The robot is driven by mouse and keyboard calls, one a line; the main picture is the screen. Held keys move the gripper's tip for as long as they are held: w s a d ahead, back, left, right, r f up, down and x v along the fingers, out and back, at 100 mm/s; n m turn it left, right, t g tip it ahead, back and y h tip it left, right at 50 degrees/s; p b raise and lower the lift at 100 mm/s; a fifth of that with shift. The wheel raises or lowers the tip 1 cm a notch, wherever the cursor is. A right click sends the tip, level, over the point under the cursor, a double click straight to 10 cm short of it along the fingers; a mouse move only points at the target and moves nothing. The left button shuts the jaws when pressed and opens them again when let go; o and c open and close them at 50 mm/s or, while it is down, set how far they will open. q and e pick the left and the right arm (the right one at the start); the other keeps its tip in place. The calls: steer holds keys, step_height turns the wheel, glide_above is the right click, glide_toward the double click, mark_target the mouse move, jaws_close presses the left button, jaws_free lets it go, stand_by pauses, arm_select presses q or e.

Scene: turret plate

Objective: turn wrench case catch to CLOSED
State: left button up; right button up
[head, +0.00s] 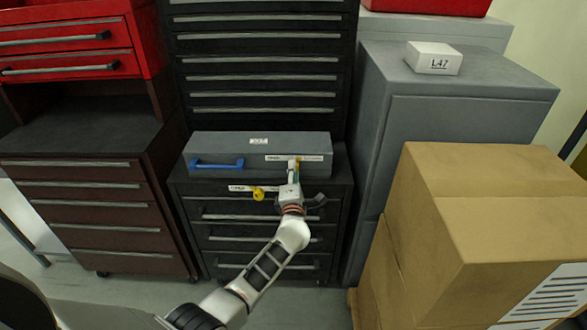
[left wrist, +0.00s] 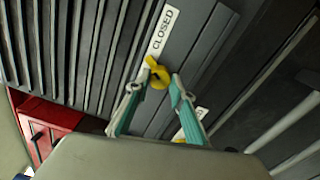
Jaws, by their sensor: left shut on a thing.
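The grey wrench case (head: 225,146) lies on top of a black drawer cabinet, with a blue handle (head: 217,165) on its front at the left. Its yellow catch (left wrist: 157,73) is on the case front, right of the handle. A white CLOSED label (left wrist: 163,30) shows beside it in the left wrist view, and one end of the catch points toward that label. My left gripper (head: 294,183) is at the catch, shut on it with one finger on each side; the fingertips also show in the left wrist view (left wrist: 156,84). The gripper partly hides the catch in the head view. My right gripper is not in view.
A second yellow knob (head: 258,193) sits below the case on the black cabinet (head: 245,240), beside a white label. Cardboard boxes (head: 430,235) and a grey cabinet (head: 455,115) stand at the right. A brown drawer unit (head: 95,215) stands at the left.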

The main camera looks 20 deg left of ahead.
arm_select(q)
steer(key=shift+m+p, duration=0.55)
steer(key=shift+m, duration=0.75)
steer(key=o, duration=1.1)
steer(key=shift+o, duration=0.2)
steer(key=v, duration=0.7)
steer(key=shift+s, duration=0.3)
steer(key=s+f+m+g+h, duration=0.2)
steer(key=s+f+m, duration=0.3)
steer(key=s+m, duration=0.3)
steer(key=s+f+m+g+h, duration=0.2)
steer(key=s+f+m, duration=0.4)
steer(key=s, duration=0.9)
steer(key=s+f+m+g+h, duration=0.2)
steer(key=s+f+m, duration=0.3)
steer(key=s+m, duration=0.6)
steer(key=shift+s+a+f+g+h, duration=0.35)
steer(key=shift+s+h, duration=0.25)
steer(key=shift+h, duration=0.1)
